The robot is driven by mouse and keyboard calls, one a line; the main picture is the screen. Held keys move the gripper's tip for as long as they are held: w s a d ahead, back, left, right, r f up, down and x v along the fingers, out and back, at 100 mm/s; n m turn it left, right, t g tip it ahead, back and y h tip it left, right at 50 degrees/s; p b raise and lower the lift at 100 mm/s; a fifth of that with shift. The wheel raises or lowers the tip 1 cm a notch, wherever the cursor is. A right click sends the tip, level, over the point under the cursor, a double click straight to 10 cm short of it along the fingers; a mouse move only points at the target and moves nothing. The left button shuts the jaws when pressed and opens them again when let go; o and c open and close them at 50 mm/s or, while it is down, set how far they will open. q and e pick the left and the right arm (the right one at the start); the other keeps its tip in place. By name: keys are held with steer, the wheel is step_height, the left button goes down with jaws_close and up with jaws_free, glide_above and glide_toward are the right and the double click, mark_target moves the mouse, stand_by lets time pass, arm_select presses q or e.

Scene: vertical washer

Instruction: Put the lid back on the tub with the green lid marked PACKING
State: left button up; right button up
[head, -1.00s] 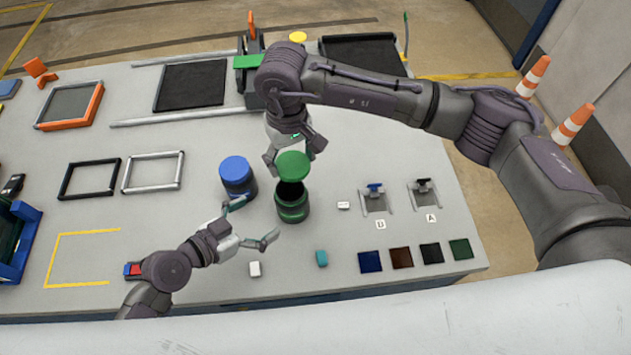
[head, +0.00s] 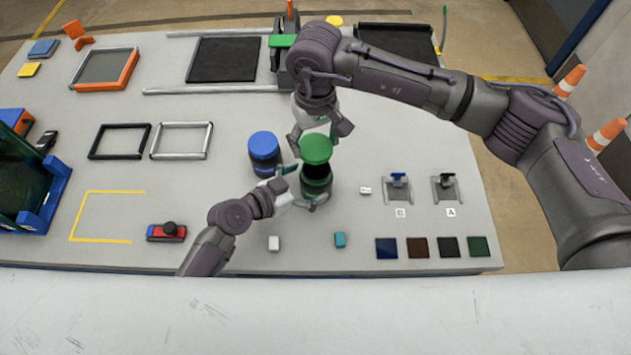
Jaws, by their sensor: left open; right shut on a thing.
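The green lid (head: 316,148) is held by my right gripper (head: 320,146), which is shut on it from the far side. The lid is above the open tub (head: 317,188), a dark tub with a green band, and overlaps the far part of its dark mouth. I cannot tell the exact gap between them. My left gripper (head: 304,188) is open at the tub's left side, with one finger near its left edge and one near its front. I cannot tell whether they touch it. The PACKING marking is not readable.
A dark tub with a blue lid (head: 264,150) stands just left, close to my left gripper. A white block (head: 365,190) lies right of the green tub. A white block (head: 273,243) and a teal block (head: 340,240) lie near the front edge. Switches A (head: 446,188) and B (head: 397,188) stand right.

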arm_select(q)
steer(key=shift+x, duration=1.5)
arm_select(e)
steer(key=shift+w+d, duration=0.1)
steer(key=shift+d, duration=0.05)
arm_select(q)
steer(key=c, duration=1.6)
arm_select(e)
steer(key=shift+f, duration=2.55)
